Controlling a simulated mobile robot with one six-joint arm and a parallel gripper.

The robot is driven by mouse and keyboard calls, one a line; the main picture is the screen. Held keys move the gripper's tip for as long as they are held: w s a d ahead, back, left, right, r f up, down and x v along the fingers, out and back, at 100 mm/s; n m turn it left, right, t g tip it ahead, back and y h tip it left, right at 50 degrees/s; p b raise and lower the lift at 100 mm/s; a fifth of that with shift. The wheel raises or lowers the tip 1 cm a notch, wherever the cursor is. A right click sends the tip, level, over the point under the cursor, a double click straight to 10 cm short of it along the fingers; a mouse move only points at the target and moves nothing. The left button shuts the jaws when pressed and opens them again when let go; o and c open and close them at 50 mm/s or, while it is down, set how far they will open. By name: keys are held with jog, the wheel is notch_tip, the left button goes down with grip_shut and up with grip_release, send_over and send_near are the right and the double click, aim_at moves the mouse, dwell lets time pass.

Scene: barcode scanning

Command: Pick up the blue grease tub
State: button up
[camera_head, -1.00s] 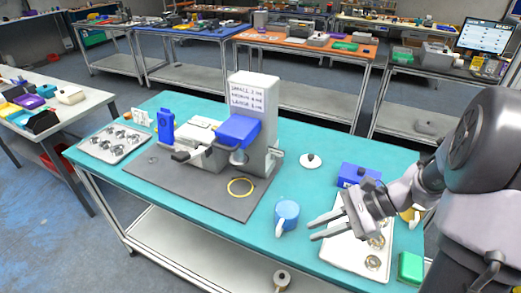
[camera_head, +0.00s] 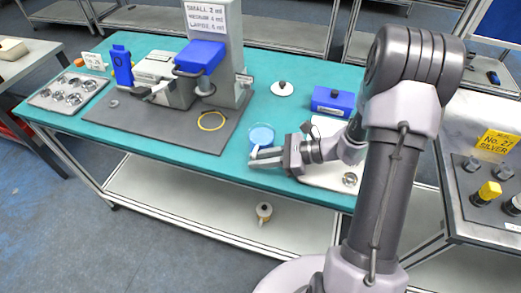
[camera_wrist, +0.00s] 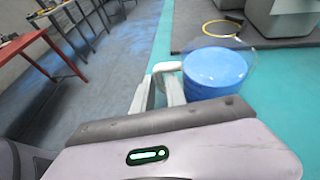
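The blue grease tub (camera_head: 262,136) is a round cup with a pale handle, upright on the turquoise table near its front edge. In the wrist view the tub (camera_wrist: 215,70) stands just right of my fingertips, its handle (camera_wrist: 167,67) reaching left to them. My gripper (camera_head: 256,157) is low at the tub's near side. In the wrist view my gripper (camera_wrist: 160,82) shows a gap between its two fingers, with the handle at their tips. I cannot tell whether the fingers touch the handle. My gripper hides part of the tub's near side in the head view.
A grey mat (camera_head: 150,118) with a machine and a yellow ring (camera_head: 212,121) lies left of the tub. A white lidded dish (camera_head: 282,89) and a blue box (camera_head: 333,101) stand behind. A white tray (camera_head: 325,177) lies right, partly behind my arm.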

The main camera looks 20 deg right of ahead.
jog(key=shift+x, duration=0.9)
grip_shut()
dwell(0.7)
